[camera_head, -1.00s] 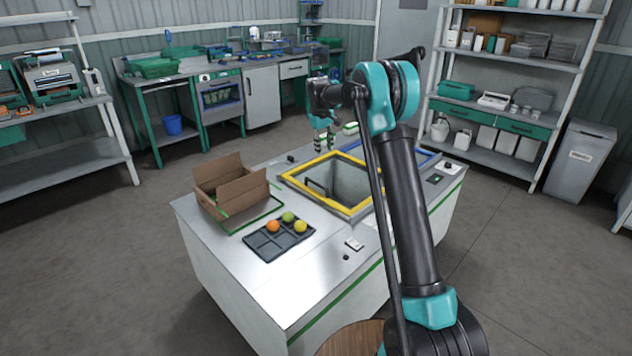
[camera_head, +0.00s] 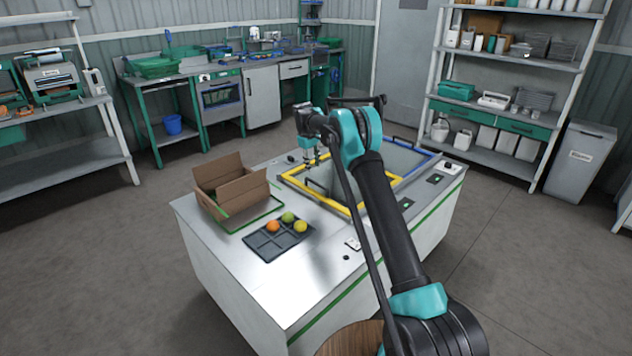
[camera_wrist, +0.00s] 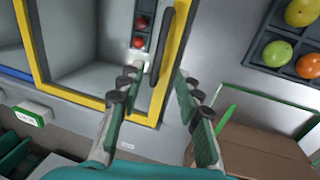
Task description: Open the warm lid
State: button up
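The warm lid looks to be the yellow-framed one (camera_head: 326,205), lying flat on the white counter with a grey well showing inside the frame. In the wrist view its yellow frame (camera_wrist: 88,102) runs around the well. A dark bar handle (camera_wrist: 163,48) lies along the right side of the frame; it also shows in the head view (camera_head: 316,187). My gripper (camera_wrist: 160,82) is open and empty, its two fingers apart near the handle's lower end. The handle lies roughly in line with the gap between the fingers. In the head view my gripper (camera_head: 312,158) hangs over the frame's left part.
A blue-framed opening (camera_head: 412,151) adjoins behind. An open cardboard box (camera_head: 232,190) stands at the counter's left. A dark tray (camera_head: 262,250) with one orange and two green-yellow fruits lies in front. Two red fruits (camera_wrist: 139,42) show in the well.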

aim_at(316, 183)
jog(key=f, duration=0.3)
jog(key=w+d+f, duration=0.1)
jog(key=f, duration=0.5)
jog(key=shift+w+d+f, duration=0.15)
jog(key=shift+d+f, duration=0.05)
grip_shut()
